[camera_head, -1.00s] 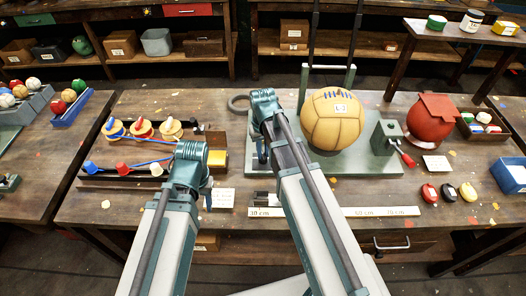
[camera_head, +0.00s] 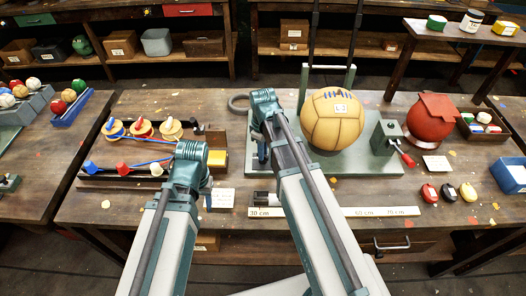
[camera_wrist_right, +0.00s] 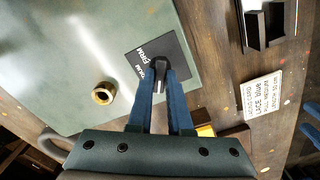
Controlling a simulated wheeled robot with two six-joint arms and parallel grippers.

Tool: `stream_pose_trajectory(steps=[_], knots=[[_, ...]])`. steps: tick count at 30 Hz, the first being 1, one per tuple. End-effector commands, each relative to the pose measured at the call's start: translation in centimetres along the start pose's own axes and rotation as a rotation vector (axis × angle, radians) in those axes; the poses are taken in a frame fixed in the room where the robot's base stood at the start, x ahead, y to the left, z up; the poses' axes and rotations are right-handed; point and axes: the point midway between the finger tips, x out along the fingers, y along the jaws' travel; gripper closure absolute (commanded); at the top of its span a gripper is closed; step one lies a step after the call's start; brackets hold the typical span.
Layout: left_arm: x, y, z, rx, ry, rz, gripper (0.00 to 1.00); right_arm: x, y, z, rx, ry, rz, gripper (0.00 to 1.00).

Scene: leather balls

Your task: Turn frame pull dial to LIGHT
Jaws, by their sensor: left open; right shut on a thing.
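The frame pull dial (camera_wrist_right: 161,64) is a small dark knob on a black label plate (camera_wrist_right: 178,52), seen in the right wrist view. The plate lies on the green frame base (camera_wrist_right: 60,60); "FIRM" seems readable, while other lettering is partly covered and LIGHT cannot be made out. My right gripper (camera_wrist_right: 160,76) is shut on the dial, its blue fingers on either side. In the head view my right gripper (camera_head: 262,155) is at the left end of the green base (camera_head: 350,167), the dial hidden there. My left gripper (camera_head: 208,198) is open near the spool rack, mostly hidden by its wrist.
A yellow laced ball (camera_head: 332,122) sits on the base, with a green clamp (camera_head: 387,138) to its right. Thread spools (camera_head: 143,129) stand left. A ruler (camera_head: 380,212) lies in front. A red ball (camera_head: 431,120) and small coloured pieces (camera_head: 449,192) are at right.

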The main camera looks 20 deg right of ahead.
Motion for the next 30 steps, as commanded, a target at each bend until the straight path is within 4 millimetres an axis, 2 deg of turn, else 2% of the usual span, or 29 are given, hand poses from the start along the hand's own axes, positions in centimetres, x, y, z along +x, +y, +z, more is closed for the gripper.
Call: stream_pose_trajectory(steps=[17,18,22,23,30], knots=[[0.01,0.00,0.00,0.000,0.000,0.000,0.50,0.01,-0.02,0.03,-0.030,-0.001,0.000,1.00],[0.01,0.00,0.00,0.000,0.000,0.000,0.50,0.01,-0.02,0.03,-0.030,-0.001,0.000,0.79],[0.01,0.00,0.00,0.000,0.000,0.000,0.50,0.01,-0.02,0.02,-0.030,-0.001,0.000,0.56],[0.01,0.00,0.00,0.000,0.000,0.000,0.50,0.01,-0.02,0.02,-0.030,-0.001,0.000,0.53],[0.00,0.00,0.00,0.000,0.000,0.000,0.50,0.00,-0.01,0.01,-0.029,0.000,0.000,0.53]])
